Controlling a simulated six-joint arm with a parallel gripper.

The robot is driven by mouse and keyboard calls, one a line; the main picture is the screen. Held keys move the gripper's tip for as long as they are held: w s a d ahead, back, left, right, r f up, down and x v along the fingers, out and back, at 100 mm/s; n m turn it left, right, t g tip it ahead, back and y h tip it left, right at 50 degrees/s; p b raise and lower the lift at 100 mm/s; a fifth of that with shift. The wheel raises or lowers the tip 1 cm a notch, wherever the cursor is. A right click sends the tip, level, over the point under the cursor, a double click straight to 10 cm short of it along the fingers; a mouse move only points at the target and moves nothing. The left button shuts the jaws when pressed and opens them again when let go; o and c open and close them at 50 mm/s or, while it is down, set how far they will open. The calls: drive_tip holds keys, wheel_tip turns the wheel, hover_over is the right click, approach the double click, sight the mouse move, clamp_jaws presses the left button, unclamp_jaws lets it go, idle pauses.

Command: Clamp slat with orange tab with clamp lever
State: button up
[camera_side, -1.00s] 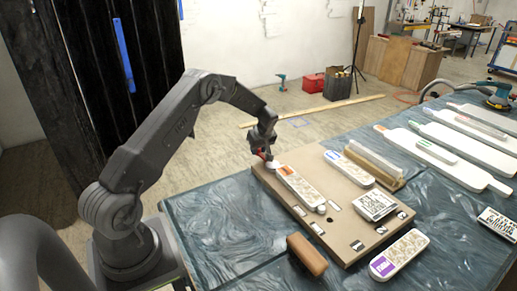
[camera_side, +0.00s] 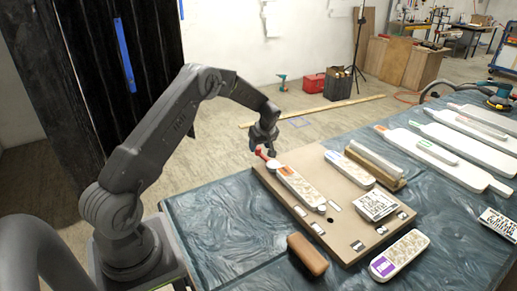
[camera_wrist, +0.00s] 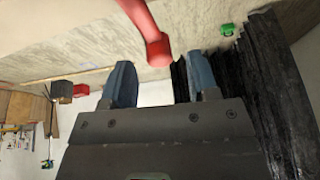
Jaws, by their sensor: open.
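The slat with the orange tab (camera_side: 300,188) lies on the tan board, its orange end toward my arm. The red clamp lever (camera_side: 260,153) stands at that end of the slat, beside a round pale part. Whether the clamp presses on the slat cannot be told. My gripper (camera_side: 266,149) is just above and beside the lever, seemingly apart from it. In the wrist view the red lever (camera_wrist: 152,35) reaches in from the top, its rounded end ahead of the gap between the open fingers (camera_wrist: 162,82). Nothing is seen held.
The tan board (camera_side: 340,225) also holds a blue-tabbed slat (camera_side: 348,168), a printed block (camera_side: 376,206) and small dark-and-white marks. A brown block (camera_side: 307,254) and a purple-tabbed slat (camera_side: 400,254) lie on the blue-covered table (camera_side: 220,215). Long white boards (camera_side: 450,160) lie at the right.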

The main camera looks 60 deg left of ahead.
drive_tip(key=v, duration=1.1)
drive_tip(key=shift+r, duration=0.25)
drive_tip(key=s+d+r+m+t+h, duration=0.1)
drive_tip(key=s+d+r+m+t, duration=0.1)
drive_tip(key=s+d+r+m, duration=0.45)
drive_tip(key=s+d+r+m+t+h, duration=0.1)
drive_tip(key=s+d+r, duration=0.3)
drive_tip(key=d+r, duration=0.55)
drive_tip(key=s+d+m+t+h, duration=0.1)
drive_tip(key=s+d+m, duration=0.4)
drive_tip(key=s, duration=0.4)
drive_tip(key=s+d+f+m+t+h, duration=0.1)
drive_tip(key=s+d+m, duration=0.3)
drive_tip(key=s+d, duration=0.4)
drive_tip(key=shift+s+d+m+t+h, duration=0.3)
drive_tip(key=shift+s+m, duration=0.05)
drive_tip(key=shift+s, duration=0.7)
